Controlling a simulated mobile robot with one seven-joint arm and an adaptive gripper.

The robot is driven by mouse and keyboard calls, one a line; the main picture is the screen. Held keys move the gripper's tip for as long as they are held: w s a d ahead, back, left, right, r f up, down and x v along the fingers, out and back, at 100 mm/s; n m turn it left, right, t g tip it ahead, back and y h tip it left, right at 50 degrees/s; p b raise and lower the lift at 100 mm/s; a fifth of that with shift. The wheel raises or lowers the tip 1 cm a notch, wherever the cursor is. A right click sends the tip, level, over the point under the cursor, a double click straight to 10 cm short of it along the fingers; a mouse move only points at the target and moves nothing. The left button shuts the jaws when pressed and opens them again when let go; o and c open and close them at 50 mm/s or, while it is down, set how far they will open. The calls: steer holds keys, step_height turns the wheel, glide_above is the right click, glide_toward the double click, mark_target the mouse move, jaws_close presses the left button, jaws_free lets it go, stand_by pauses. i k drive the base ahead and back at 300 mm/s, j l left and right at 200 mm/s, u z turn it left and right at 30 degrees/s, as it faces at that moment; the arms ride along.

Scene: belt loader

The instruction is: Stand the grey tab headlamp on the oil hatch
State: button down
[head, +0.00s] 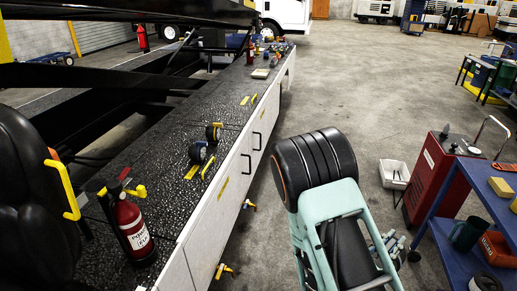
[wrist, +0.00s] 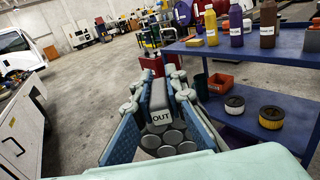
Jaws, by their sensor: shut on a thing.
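I cannot tell for sure that this is the grey tab headlamp. In the head view my gripper (head: 391,243) shows small beyond my arm, clear of the loader. Two headlamp-like things, one with a blue face (head: 199,152) and one with a yellowish face (head: 213,132), stand on the black deck. Yellow handles (head: 208,168) and (head: 254,98) lie beside yellow labels too small to read; I cannot tell which marks the oil hatch.
The black speckled deck (head: 165,160) runs away from me, with a red extinguisher (head: 132,225) at its near end and small items at its far end. A blue cart (head: 445,235) and red cabinet (head: 433,175) stand right. The floor between is open.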

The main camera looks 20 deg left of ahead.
mark_target(150, 195)
steer(key=i, duration=0.95)
steer(key=i+l+u, duration=0.15)
steer(key=i, duration=0.85)
steer(key=u, duration=2.1)
